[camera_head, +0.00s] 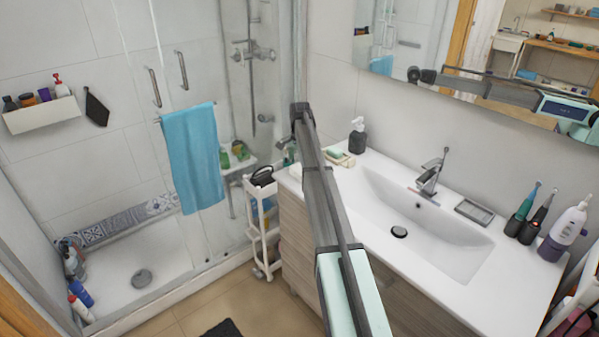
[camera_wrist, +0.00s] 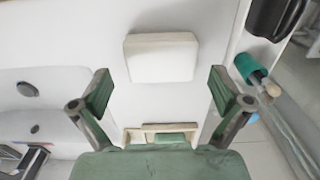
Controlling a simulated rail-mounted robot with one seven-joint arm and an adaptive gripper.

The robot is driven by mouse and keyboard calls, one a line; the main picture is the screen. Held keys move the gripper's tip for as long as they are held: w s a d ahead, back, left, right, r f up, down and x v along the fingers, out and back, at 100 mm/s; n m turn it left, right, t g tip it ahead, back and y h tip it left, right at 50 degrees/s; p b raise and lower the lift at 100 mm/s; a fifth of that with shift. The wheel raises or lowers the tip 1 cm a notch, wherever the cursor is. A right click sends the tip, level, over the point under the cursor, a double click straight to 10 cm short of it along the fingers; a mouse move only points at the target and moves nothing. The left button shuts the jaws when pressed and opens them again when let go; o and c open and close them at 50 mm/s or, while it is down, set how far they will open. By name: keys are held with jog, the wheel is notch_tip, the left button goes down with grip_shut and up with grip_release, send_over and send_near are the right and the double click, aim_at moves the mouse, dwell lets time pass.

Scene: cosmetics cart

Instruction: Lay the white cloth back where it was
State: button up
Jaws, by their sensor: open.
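The white cloth (camera_wrist: 161,57) is a folded, flat, rounded rectangle on the white washbasin counter in the wrist view. A small part of it seems to show at the counter's left end in the head view (camera_head: 295,171), beside my arm. My gripper (camera_wrist: 163,92) is open and empty, with its two fingers apart. The cloth lies ahead of the gap between the fingertips, and no finger appears to touch it. In the head view my gripper (camera_head: 300,112) is at the far end of my arm, above that counter end, and its fingers are hard to make out.
A wooden tray (camera_head: 348,163) with green soap stands beside the cloth, near a dark soap dispenser (camera_head: 358,138). The basin (camera_head: 420,222) is to the right. A white cart (camera_head: 257,232) stands left of the counter, with a dark item (camera_wrist: 276,16) and a teal cup (camera_wrist: 248,66).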

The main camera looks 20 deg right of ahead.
aim_at(299, 170)
notch_tip(299, 170, up, 8)
jog(key=b, duration=0.1)
jog(key=shift+b, duration=0.35)
jog(key=shift+r, duration=0.1)
jog(key=s+a+f+n, duration=0.6)
jog(key=s+a+f, duration=0.5)
jog(key=s+f, duration=0.45)
jog(key=s+a+f+n, duration=0.5)
jog(key=s+a+f, duration=0.7)
jog(key=s+f, duration=0.3)
jog(key=s+a+f+n+g, duration=0.1)
jog(key=s+f+g, duration=0.1)
jog(key=s+f, duration=0.5)
jog(key=s+a+f+n+g, duration=0.1)
jog(key=s+f, duration=0.6)
jog(key=s, duration=1.2)
jog(key=s+a+f+n+g, duration=0.1)
jog(key=s+f+g, duration=0.2)
jog(key=s+f, duration=0.4)
jog(key=s, duration=0.7)
jog(key=shift+a+n+g, duration=0.15)
jog(key=shift+n+g, duration=0.15)
jog(key=shift+n, duration=0.1)
